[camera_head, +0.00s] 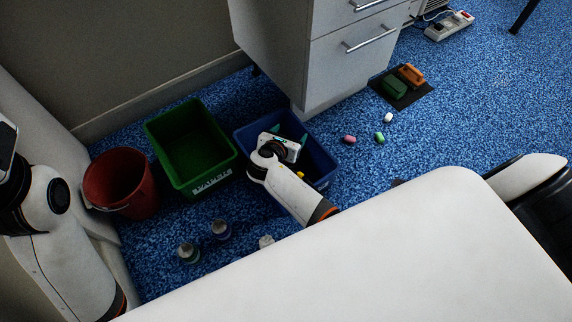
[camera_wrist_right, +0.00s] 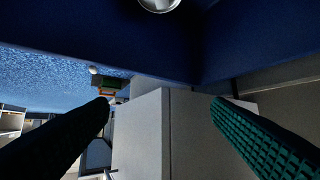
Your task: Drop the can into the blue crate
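The blue crate (camera_head: 327,165) stands on the floor beside the green crate. My right gripper (camera_head: 289,134) is over the blue crate, pointing into it. In the right wrist view its two fingers (camera_wrist_right: 161,100) are wide apart with nothing between them. A round silvery end, apparently the can (camera_wrist_right: 160,4), shows at the top edge against the dark blue crate interior, apart from the fingers. In the head view my right gripper and arm hide that part of the crate, so I cannot make out the can there. Only part of my left gripper's body shows at the left edge; its fingers are out of sight.
A green crate (camera_head: 151,130) and a red bucket (camera_head: 122,200) stand to the left. Small bottles (camera_head: 189,252) stand in front. A drawer cabinet (camera_head: 325,60) is close behind the blue crate. Small items (camera_head: 349,139) lie on open floor to the right. A white surface (camera_head: 400,250) fills the foreground.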

